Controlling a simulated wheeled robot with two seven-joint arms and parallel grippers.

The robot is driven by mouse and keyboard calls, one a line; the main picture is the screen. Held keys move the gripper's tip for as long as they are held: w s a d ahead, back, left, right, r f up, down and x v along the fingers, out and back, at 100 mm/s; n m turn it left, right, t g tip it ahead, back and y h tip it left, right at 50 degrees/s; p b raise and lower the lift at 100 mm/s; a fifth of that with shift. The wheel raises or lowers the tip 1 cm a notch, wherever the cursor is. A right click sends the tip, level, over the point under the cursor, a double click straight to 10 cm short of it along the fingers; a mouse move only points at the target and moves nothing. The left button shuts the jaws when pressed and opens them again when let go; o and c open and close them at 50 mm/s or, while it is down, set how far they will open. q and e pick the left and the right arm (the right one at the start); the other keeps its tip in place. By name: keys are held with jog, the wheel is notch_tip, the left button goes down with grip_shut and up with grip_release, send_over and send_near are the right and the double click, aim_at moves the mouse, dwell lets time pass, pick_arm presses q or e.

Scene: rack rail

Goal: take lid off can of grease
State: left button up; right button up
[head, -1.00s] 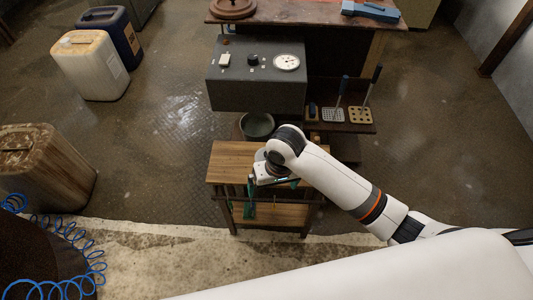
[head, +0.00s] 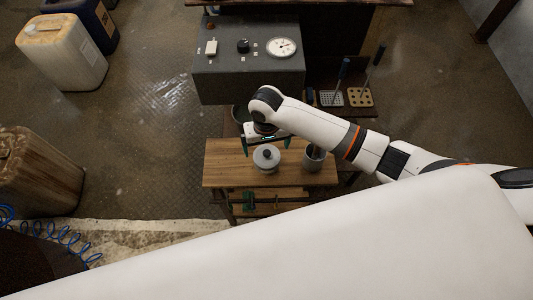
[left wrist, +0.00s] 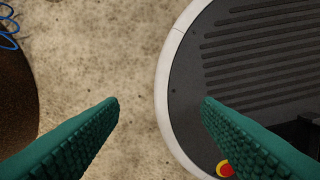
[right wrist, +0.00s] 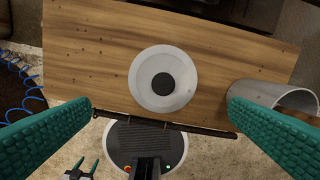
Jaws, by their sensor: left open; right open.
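The can of grease with its lid (head: 266,158) stands on the small wooden table (head: 225,175) in the head view. From above, in the right wrist view, the pale grey round lid (right wrist: 144,92) with a dark round knob (right wrist: 163,84) covers the can, whose body is hidden. My right gripper (head: 265,143) is open and empty above the table, just behind the lid in the head view. Its green fingers (right wrist: 158,115) lie apart on either side in the right wrist view. My left gripper (left wrist: 160,103) is open and empty, over the floor and part of my base.
A grey metal cup (head: 313,157) stands on the table right of the can. A dark bowl (head: 241,113) sits behind the table. A grey panel with a gauge (head: 248,75) stands further back. Jerrycans (head: 62,50) stand at the left.

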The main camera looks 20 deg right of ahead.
aim_at(267, 154)
jog(key=shift+f, duration=0.4)
jog(key=f, duration=0.5)
jog(key=shift+w+d, duration=0.2)
jog(key=shift+w, duration=0.1)
jog(key=shift+f, duration=0.25)
pick_arm(q)
jog(key=shift+w+d, duration=0.1)
jog(key=shift+w, duration=0.8)
jog(key=shift+s, duration=0.1)
pick_arm(e)
jog(key=shift+c, duration=0.6)
pick_arm(q)
jog(key=shift+s, duration=0.15)
pick_arm(e)
jog(key=c, duration=0.9)
